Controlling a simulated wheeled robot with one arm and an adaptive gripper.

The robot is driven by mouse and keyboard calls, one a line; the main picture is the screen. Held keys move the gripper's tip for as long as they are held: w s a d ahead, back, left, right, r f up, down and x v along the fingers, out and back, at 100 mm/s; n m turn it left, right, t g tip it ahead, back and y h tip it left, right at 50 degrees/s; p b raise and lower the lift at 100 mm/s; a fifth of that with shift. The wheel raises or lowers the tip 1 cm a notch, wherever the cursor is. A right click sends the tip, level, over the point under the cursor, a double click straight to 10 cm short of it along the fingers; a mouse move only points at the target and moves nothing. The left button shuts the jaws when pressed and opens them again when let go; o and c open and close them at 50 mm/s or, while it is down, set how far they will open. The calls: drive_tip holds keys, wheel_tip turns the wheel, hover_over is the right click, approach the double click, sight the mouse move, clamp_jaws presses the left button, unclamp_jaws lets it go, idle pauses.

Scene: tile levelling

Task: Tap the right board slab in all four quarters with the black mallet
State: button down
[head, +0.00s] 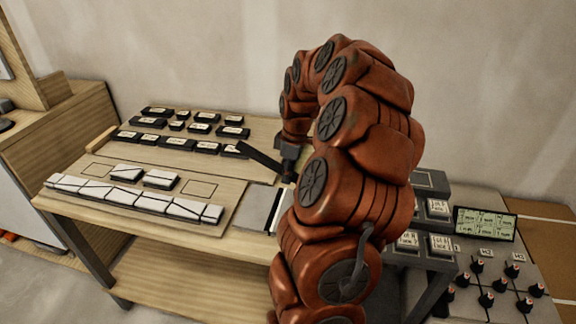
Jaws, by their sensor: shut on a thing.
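My gripper (289,166) is above the right part of the wooden table, in front of the far-row blocks. It is shut on a long black thing (260,158), which looks like the black mallet and points up and to the left. The mallet's head cannot be told apart clearly at this size. A grey slab with a pale strip (254,208) lies at the table's right front, below and left of my gripper. It may be the right board slab. My arm hides its right side and whatever lies behind it. The mallet appears apart from the slab.
The wooden table (100,205) carries a front row of white blocks (130,198) and several dark blocks with white labels (175,143) at the back. Two outlined rectangles (199,188) are bare. A right-hand grey bench (480,265) holds labelled boxes, a green display (486,224) and several red-and-black knobs.

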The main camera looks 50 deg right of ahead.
drive_tip(key=shift+f, duration=0.65)
drive_tip(key=shift+r+p, duration=0.4)
drive_tip(key=shift+r, duration=1.85)
wheel_tip(320, 180, down, 6)
drive_tip(key=b, duration=0.3)
drive_tip(key=shift+r, duration=0.1)
drive_tip(key=shift+r+p, duration=0.8)
drive_tip(key=shift+r, duration=2.05)
drive_tip(key=shift+r, duration=0.1)
